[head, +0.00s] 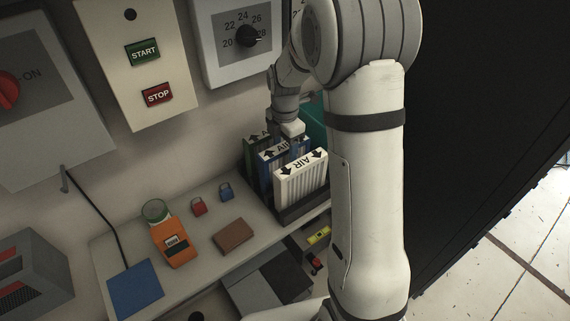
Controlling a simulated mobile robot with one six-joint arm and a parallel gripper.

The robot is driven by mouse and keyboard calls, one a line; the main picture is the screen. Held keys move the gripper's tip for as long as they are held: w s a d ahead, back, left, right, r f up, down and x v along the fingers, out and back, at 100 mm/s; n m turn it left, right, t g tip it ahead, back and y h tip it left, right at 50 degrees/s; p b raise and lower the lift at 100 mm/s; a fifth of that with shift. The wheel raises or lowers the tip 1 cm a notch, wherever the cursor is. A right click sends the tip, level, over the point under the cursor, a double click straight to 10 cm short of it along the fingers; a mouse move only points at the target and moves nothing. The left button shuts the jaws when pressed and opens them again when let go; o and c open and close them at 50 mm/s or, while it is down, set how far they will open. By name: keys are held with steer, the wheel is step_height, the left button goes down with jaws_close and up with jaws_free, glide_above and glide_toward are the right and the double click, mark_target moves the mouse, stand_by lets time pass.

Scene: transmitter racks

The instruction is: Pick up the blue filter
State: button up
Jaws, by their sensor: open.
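The blue filter (266,167) stands upright in a dark rack (303,206) on the shelf, its white top edge marked AIR with arrows. It is the middle one of three filters, between a green one (251,152) behind and a white one (301,184) in front. My gripper (295,148) points down at the top edge of the blue filter, towards its right end. It is open. Its fingertips are small and partly hidden by the filters, so I cannot tell whether they touch the blue filter.
The shelf (115,248) also holds an orange device (174,241), a brown block (233,236), a red padlock (199,207), a blue padlock (226,193) and a blue pad (135,289). A wall panel with START and STOP buttons (158,95) and a dial box (205,45) are behind.

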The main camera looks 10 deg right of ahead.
step_height(320, 180, down, 3)
steer(key=shift+w+f, duration=0.1)
steer(key=shift+f, duration=0.05)
jaws_close()
stand_by(0.6)
